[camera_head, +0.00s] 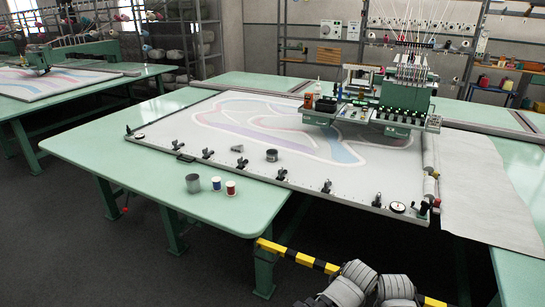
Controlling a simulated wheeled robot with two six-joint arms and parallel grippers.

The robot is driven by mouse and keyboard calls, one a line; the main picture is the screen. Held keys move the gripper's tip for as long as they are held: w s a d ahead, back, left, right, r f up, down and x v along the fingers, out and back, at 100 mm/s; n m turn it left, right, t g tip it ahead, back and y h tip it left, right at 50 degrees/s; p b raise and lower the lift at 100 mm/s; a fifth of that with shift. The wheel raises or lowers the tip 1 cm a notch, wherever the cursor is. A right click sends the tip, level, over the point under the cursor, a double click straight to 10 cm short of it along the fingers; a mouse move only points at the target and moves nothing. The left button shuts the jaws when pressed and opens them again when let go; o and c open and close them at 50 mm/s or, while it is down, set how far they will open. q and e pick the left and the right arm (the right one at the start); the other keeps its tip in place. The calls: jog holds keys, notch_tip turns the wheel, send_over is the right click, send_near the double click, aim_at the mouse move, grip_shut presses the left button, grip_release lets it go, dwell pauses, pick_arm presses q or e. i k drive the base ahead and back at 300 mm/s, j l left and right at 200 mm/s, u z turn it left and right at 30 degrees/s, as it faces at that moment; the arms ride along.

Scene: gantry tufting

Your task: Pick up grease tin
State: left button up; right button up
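A short, dark round tin (271,155) stands upright on the near part of the white stretched cloth (310,165); it may be the grease tin, but no label is readable. A taller grey metal can (192,183) stands on the green table's near left part. Beside it are two small containers or spools, one blue, white and red (216,183) and one red and white (231,188). Grey rounded parts of my own arms show at the bottom edge, well apart from these things. Neither gripper's fingertips can be made out.
A small grey wedge-shaped piece (238,149) lies left of the dark tin. Clamps (208,154) line the frame's near edge. A green tufting machine (405,95) stands at the back. A yellow-black striped bar (285,251) lies between me and the table. The table's near left is mostly clear.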

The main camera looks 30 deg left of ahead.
aim_at(271, 154)
jog(key=i+j, duration=0.5)
jog(key=j, duration=0.2)
jog(key=i+j+z, duration=0.1)
jog(key=i+j, duration=0.15)
jog(key=j, duration=0.15)
jog(key=i+j, duration=0.2)
jog(key=j, duration=0.15)
jog(key=i+j, duration=0.25)
jog(key=i, duration=0.25)
